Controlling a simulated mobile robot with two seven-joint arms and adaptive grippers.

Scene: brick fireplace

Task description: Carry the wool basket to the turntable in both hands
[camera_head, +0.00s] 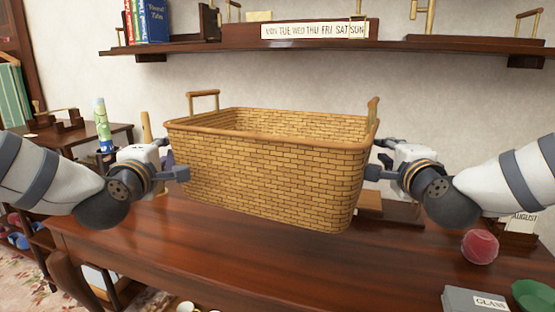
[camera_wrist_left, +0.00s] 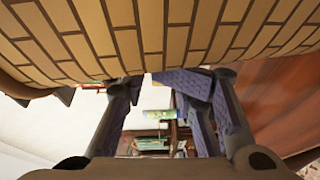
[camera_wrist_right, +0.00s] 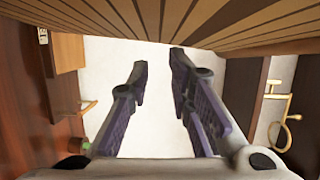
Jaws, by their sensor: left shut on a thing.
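The wool basket (camera_head: 270,175) is a large tan woven basket with upright handles at its left and right ends. It appears raised over the brown table and looks tilted, its right side lower. I see no wool in it, though its floor is hidden. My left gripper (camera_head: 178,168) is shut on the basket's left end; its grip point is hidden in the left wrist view. My right gripper (camera_head: 378,160) is at the right end, its fingers apart with a clear gap in the right wrist view (camera_wrist_right: 160,75). I cannot make out the turntable.
The brown table (camera_head: 200,250) lies below. A red ball (camera_head: 480,247), a grey box labelled GLASS (camera_head: 475,300) and a green bowl (camera_head: 535,296) are at right. A wall shelf (camera_head: 230,45) runs behind. A small side table (camera_head: 65,138) stands at left.

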